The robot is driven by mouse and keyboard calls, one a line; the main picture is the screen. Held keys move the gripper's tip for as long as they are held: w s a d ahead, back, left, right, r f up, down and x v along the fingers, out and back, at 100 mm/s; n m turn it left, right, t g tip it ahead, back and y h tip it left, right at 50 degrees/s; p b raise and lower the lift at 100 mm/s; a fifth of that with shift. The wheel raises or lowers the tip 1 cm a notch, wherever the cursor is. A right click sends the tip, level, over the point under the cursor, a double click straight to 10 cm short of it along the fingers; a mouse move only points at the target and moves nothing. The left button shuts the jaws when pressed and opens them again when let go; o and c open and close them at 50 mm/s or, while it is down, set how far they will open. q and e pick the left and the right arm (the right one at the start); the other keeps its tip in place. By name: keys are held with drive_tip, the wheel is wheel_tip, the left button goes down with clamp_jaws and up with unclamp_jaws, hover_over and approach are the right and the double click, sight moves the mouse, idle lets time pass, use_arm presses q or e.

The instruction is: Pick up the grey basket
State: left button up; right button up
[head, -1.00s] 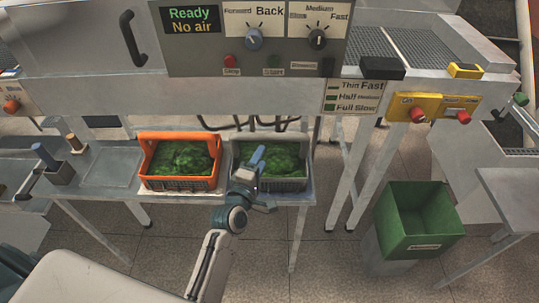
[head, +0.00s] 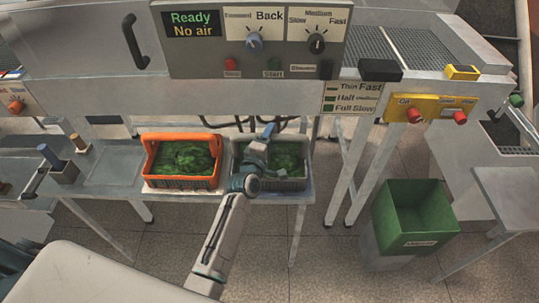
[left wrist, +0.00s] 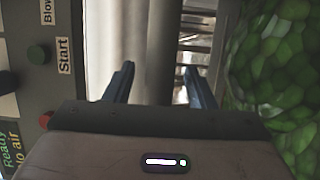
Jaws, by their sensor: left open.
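The grey basket (head: 297,183) stands on the metal shelf under the machine, filled with green leafy stuff. My left gripper (head: 268,132) is over the left part of the basket, its fingers reaching toward the far side. In the left wrist view my left gripper (left wrist: 158,80) is open, with nothing seen between its two blue fingers. The green contents (left wrist: 275,65) fill the right side of that view. The arm hides the basket's left part in the head view. My right gripper is not in view.
An orange basket (head: 182,182) with green contents stands just left of the grey one. The machine's control panel (head: 255,40) overhangs the shelf (head: 112,170). A green bin (head: 420,232) stands on the floor at the right. The shelf left of the orange basket has free room.

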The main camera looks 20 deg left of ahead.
use_arm(q)
clamp_jaws()
idle(1.2)
drive_tip(key=shift+r, duration=0.2)
